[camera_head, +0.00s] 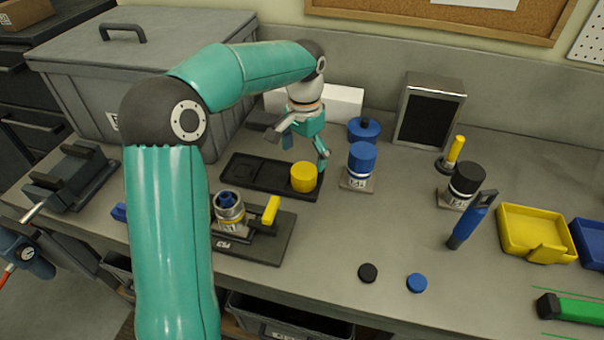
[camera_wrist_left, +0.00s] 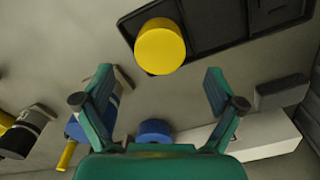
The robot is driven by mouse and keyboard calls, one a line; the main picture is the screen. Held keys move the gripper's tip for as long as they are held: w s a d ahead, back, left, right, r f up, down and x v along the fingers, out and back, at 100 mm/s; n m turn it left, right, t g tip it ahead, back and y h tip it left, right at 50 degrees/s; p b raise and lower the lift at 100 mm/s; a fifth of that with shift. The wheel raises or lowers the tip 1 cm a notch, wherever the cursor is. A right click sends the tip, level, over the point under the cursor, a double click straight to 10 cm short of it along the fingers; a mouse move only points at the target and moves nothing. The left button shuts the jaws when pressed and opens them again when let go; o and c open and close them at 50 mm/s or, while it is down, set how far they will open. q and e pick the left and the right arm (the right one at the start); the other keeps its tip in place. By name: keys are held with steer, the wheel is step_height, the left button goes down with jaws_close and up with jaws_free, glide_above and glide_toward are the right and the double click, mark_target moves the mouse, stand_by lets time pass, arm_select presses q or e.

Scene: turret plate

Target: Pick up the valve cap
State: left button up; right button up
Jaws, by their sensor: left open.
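A yellow cylindrical cap (camera_head: 304,177), which looks like the valve cap, stands at the right end of a black compartment tray (camera_head: 250,172). It also shows at the top of the left wrist view (camera_wrist_left: 160,48), beyond the fingertips. My left gripper (camera_head: 304,155) is above and just behind the cap. In the wrist view its teal fingers (camera_wrist_left: 158,75) are spread apart with nothing between them. My right gripper is in neither view.
A blue-capped container (camera_head: 361,165) stands close right of the tray. A fixture with a valve-like part (camera_head: 229,212) and yellow lever (camera_head: 271,210) is in front. A large grey bin (camera_head: 75,55) stands back left. Black (camera_head: 368,272) and blue (camera_head: 416,282) discs lie near the front edge.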

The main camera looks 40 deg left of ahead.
arm_select(q)
step_height(320, 180, down, 4)
steer(key=shift+s+f+p, duration=0.1)
steer(key=shift+f+p, duration=0.1)
steer(key=shift+p, duration=0.25)
steer(key=shift+f, duration=0.6)
steer(key=c, duration=1.1)
steer(key=shift+r, duration=0.1)
steer(key=shift+r, duration=0.8)
step_height(320, 180, up, 18)
steer(key=p, duration=0.1)
step_height(320, 180, up, 5)
steer(key=p, duration=0.6)
glide_above(304, 171)
steer(key=shift+a+r, duration=0.15)
steer(key=shift+r, duration=0.05)
